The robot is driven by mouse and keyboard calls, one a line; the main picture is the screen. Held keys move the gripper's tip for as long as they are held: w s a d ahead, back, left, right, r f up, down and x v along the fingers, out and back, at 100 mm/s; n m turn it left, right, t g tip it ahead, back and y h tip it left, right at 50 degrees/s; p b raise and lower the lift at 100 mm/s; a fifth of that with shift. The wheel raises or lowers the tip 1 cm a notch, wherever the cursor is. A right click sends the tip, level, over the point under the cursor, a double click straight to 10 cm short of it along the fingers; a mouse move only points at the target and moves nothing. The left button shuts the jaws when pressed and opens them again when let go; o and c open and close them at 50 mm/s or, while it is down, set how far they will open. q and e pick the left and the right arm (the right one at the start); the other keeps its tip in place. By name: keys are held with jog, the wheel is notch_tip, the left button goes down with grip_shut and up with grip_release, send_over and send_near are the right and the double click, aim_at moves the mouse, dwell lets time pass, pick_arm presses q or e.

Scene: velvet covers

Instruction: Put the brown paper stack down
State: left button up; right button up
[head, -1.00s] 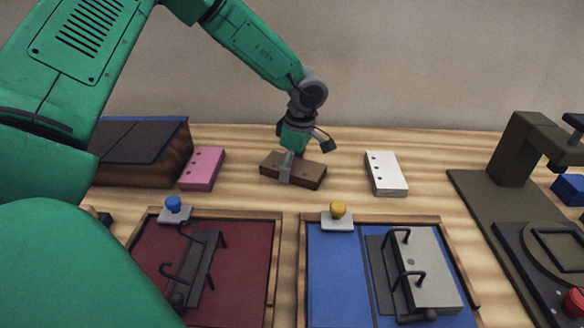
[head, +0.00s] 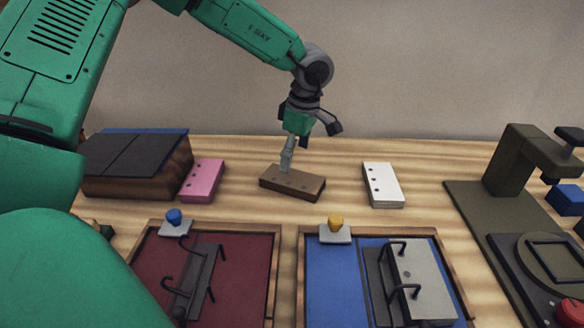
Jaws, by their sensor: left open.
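The brown paper stack (head: 300,184) lies flat on the wooden table in the head view, between a pink stack (head: 203,180) and a white stack (head: 383,185). It has a row of dark holes in its top. My left gripper (head: 287,160) is right above the brown stack, pointing down, with its lower finger close over the stack's left part. It is open. Whether a finger still touches the stack I cannot tell. My right gripper is not in view.
A red-lined tray (head: 255,270) and a blue-lined tray (head: 330,285) with ring mechanisms stand in front. A dark box (head: 135,165) is at the left. A dark olive press (head: 510,170) stands at the right. Bare table surrounds the brown stack.

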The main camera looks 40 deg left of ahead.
aim_at(297, 179)
pick_arm(q)
jog(key=shift+w+d+r+p, duration=0.1)
jog(key=shift+d+r+p, duration=0.05)
jog(key=shift+r, duration=0.9)
jog(key=shift+d+r+p, duration=0.15)
jog(key=shift+r, duration=0.9)
